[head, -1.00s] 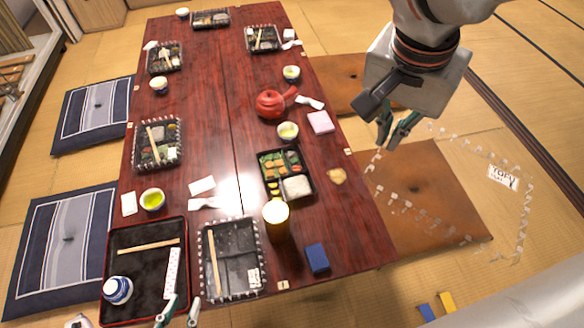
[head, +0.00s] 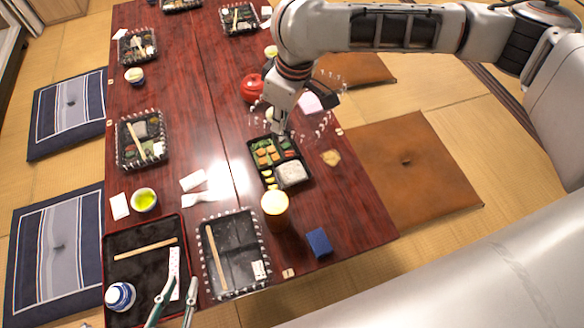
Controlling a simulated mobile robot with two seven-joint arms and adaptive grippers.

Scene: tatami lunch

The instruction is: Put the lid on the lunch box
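The open lunch box (head: 267,182), black with divided food and white rice, sits on the table right of the middle. A clear lid (head: 323,128), showing mostly as a dashed pale rim, is at my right gripper (head: 281,130), over the box's far right side. The gripper points down and appears shut on the lid's edge; the contact is small and partly hidden. The lid is tilted and not seated on the box. My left gripper (head: 182,282) is open and empty at the lower edge, over the black tray's right side.
A red teapot (head: 252,88) is behind, partly hidden by my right arm. A dark tray (head: 236,270) with chopsticks lies front left.

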